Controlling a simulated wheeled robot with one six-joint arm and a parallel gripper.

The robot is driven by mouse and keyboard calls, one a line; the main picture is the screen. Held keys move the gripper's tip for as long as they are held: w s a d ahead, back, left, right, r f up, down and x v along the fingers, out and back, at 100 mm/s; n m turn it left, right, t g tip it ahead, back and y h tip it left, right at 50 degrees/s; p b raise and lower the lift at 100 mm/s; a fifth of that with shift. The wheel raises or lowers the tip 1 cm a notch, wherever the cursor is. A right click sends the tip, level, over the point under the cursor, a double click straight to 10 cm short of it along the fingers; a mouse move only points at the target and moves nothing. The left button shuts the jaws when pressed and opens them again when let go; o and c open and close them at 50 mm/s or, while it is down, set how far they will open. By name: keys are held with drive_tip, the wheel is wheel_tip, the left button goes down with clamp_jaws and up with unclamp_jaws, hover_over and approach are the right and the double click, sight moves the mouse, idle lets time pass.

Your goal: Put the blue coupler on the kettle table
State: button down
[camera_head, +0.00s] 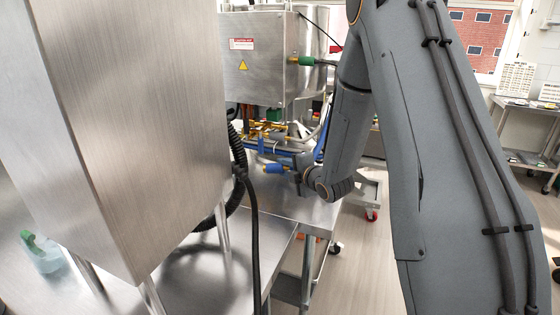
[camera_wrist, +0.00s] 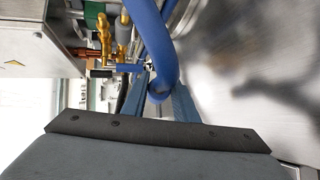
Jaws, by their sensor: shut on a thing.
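The blue coupler (camera_head: 274,169), a short blue cylinder with a brass part, shows in the head view beside my gripper (camera_head: 298,173), above the steel table. In the wrist view my gripper (camera_wrist: 160,100) is shut on a blue piece that runs into a thick, curved blue hose (camera_wrist: 163,45). The fingers hide part of the grip. The kettle table (camera_head: 306,207) is a bare steel top below and around my gripper. The steel kettle (camera_head: 312,45) stands behind, with a control box on its left.
Brass fittings and blue pipes (camera_head: 265,147) crowd the area behind my gripper. A large steel housing (camera_head: 130,120) blocks the left, with a black cable (camera_head: 250,215) hanging beside it. A green-capped bottle (camera_head: 40,250) stands lower left. The front of the steel top looks clear.

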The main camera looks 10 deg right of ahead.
drive_tip(key=shift+w+f, duration=0.1)
drive_tip(key=shift+f+b, duration=2.1)
drive_tip(key=shift+f, duration=1.7)
drive_tip(key=c, duration=1.4)
unclamp_jaws()
drive_tip(key=shift+o, duration=0.3)
drive_tip(key=shift+f, duration=0.1)
drive_tip(key=shift+s, duration=0.25)
